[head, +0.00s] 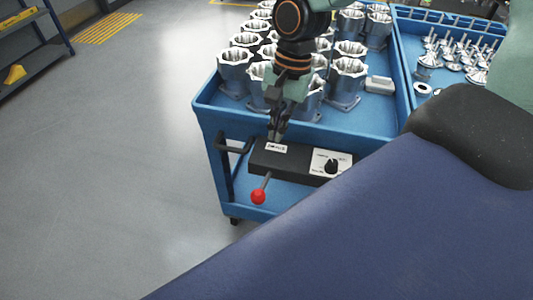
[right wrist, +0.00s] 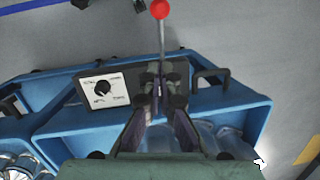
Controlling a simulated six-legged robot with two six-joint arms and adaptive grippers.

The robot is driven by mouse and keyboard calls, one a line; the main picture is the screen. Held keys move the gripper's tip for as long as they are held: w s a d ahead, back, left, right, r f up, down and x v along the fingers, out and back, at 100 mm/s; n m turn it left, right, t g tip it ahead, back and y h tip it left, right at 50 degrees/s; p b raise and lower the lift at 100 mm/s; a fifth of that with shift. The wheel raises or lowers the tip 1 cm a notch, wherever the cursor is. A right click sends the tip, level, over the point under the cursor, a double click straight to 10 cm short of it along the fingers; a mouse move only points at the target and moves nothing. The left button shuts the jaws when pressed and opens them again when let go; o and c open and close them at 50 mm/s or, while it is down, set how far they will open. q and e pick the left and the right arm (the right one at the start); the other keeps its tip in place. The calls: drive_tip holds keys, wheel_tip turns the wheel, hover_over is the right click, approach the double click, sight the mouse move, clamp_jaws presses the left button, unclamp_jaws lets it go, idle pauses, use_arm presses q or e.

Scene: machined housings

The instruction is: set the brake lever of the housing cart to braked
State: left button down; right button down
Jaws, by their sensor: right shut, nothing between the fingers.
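The blue housing cart (head: 213,118) stands in the middle of the head view. A black panel (head: 295,160) is on its front side, below the top tray. The brake lever (head: 258,197) has a thin grey rod and a red ball knob, and it hangs down and outward from the panel's left part. In the right wrist view the lever's red knob (right wrist: 160,9) is at the top edge. My right gripper (head: 277,131) is shut and empty, just above the panel's label and apart from the knob. Its fingertips also show in the right wrist view (right wrist: 160,82), in line with the rod. My left gripper is not in view.
Several metal housings (head: 235,70) stand on the top tray. A dial plate (head: 331,163) is right of the lever, and a dark handle (head: 233,147) sticks out at the left corner. A second blue tray (head: 407,75) holds small parts.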

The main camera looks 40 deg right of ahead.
drive_tip(key=b, duration=0.1)
approach(264, 184)
drive_tip(key=a+f+b, duration=0.1)
drive_tip(key=s+a+f+b, duration=0.2)
drive_tip(key=f, duration=0.1)
drive_tip(key=shift+b, duration=0.4)
drive_tip(key=shift+s+d, duration=0.1)
drive_tip(key=shift+f, duration=0.1)
